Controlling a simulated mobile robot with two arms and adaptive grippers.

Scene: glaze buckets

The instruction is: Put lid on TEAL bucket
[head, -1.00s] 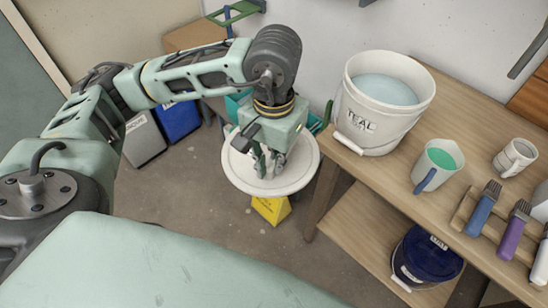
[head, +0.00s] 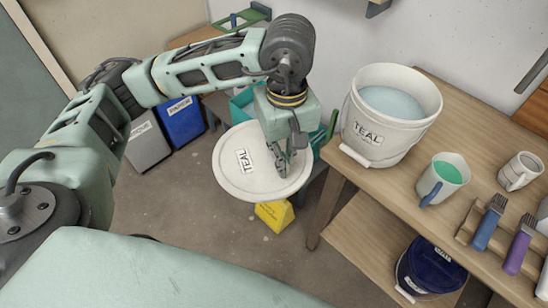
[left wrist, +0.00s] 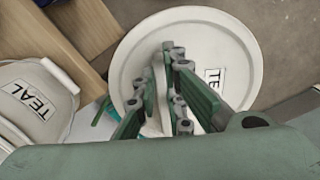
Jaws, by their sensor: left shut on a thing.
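The white round lid (head: 235,180) with a TEAL label hangs in the air left of the wooden bench in the head view. My left gripper (head: 283,165) is shut on the lid's top near its right side, and the grasped part is partly hidden by the fingers. In the left wrist view the lid (left wrist: 142,52) fills the middle, behind the gripper fingers (left wrist: 172,110). The white TEAL bucket (head: 388,125) stands upright and open on the bench, with pale blue glaze inside. It also shows in the left wrist view (left wrist: 35,95) at the left. My right gripper is not in view.
On the bench (head: 395,190) stand a green-filled jug (head: 442,180), a white mug (head: 519,171) and brushes (head: 487,222) near the bucket. A dark blue bucket (head: 428,267) sits on the lower shelf.

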